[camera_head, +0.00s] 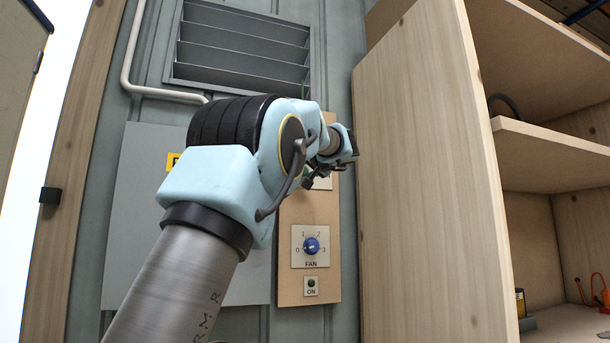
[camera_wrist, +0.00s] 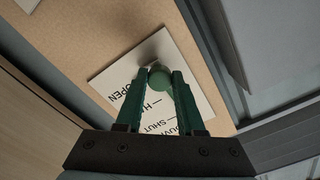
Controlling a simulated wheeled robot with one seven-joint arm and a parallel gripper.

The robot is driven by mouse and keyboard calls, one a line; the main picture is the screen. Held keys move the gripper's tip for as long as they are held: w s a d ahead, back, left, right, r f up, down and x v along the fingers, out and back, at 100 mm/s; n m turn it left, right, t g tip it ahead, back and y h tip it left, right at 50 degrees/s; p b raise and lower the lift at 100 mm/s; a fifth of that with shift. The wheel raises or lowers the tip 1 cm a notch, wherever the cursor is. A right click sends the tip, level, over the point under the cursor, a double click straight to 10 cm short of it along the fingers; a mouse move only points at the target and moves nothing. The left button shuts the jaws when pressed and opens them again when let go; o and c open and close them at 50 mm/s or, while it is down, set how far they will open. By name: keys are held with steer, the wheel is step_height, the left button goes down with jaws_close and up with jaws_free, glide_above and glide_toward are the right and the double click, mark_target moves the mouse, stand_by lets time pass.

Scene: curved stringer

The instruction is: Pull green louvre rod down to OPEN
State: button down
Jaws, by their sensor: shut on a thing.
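The green louvre rod shows as a round green knob (camera_wrist: 159,78) in the wrist view, between the tips of my gripper's two fingers. My gripper (camera_wrist: 160,90) is shut on it. A white label plate (camera_wrist: 110,82) behind it reads OPEN, HALF and SHUT, partly covered by the fingers. The knob appears near the edge of the plate. In the head view a thin green piece of the rod (camera_head: 303,90) shows below the louvre (camera_head: 242,45), whose slats look tilted with dark gaps. My arm hides most of the rod there, and the fingertips are hidden too.
A wooden shelf unit (camera_head: 415,150) stands close to the right of my gripper. A grey board (camera_head: 130,230) and a white pipe (camera_head: 130,65) are at the left.

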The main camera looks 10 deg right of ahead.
steer(key=shift+f, duration=0.35)
steer(key=c, duration=0.8)
jaws_free()
steer(key=shift+d, duration=0.1)
steer(key=shift+o, duration=1.4)
steer(key=shift+r, duration=0.15)
steer(key=s+d+b, duration=0.1)
steer(key=s+b, duration=0.2)
steer(key=s, duration=0.7)
steer(key=shift+s+d+b, duration=0.15)
steer(key=shift+s+b, duration=0.2)
steer(key=shift+b, duration=0.05)
